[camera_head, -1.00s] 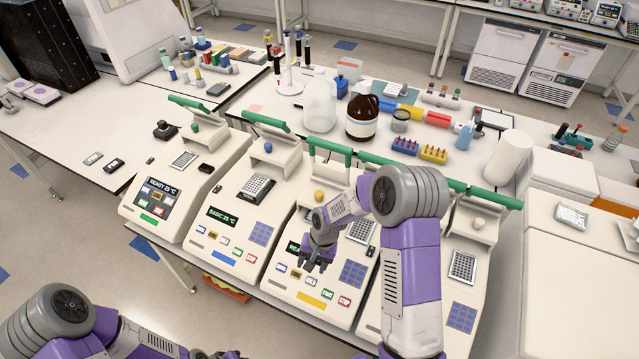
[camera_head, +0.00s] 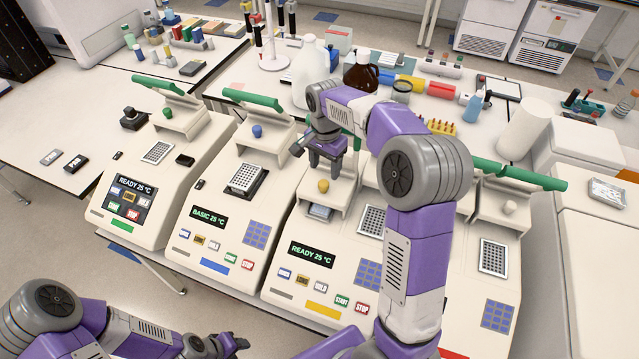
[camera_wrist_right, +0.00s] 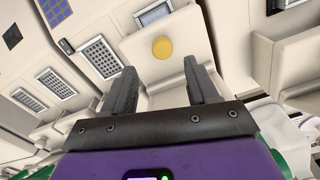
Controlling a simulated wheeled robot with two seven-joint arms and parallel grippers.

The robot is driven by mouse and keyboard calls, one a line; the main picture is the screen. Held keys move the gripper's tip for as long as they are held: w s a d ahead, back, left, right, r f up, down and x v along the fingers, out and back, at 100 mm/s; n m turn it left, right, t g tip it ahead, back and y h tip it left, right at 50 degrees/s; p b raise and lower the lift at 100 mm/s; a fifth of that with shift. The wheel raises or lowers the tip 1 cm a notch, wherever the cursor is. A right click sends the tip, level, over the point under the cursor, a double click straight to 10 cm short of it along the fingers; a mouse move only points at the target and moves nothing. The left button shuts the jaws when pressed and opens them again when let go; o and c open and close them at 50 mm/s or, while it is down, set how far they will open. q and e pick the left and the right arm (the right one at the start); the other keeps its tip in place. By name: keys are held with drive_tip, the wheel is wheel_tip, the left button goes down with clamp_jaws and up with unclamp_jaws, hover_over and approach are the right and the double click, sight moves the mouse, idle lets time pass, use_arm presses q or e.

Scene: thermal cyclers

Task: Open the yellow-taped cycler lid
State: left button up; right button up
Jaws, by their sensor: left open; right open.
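The yellow-taped cycler (camera_head: 280,290) is the third from the left, with a yellow strip (camera_head: 323,310) on its front and a "READY 25 °C" display. Its upright lid part carries a yellow knob (camera_head: 323,186), and its green bar is mostly hidden by my right arm. My right gripper (camera_head: 326,166) is open just above and behind the knob. In the right wrist view the open right gripper (camera_wrist_right: 161,78) has the yellow knob (camera_wrist_right: 162,48) ahead between its fingers, apart from them. My left gripper (camera_head: 228,346) is open at the bottom edge, away from the cyclers.
A blue-strip cycler (camera_head: 180,240) and a green-strip cycler (camera_head: 100,205) stand left, with raised green bars. Another cycler (camera_head: 480,290) stands right, partly behind my arm. A white jug (camera_head: 308,75) and brown bottle (camera_head: 361,73) stand behind.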

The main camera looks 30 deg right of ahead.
sight(324, 183)
drive_tip(key=f, duration=0.8)
drive_tip(key=shift+w, duration=0.2)
drive_tip(key=shift+r, duration=0.1)
clamp_jaws()
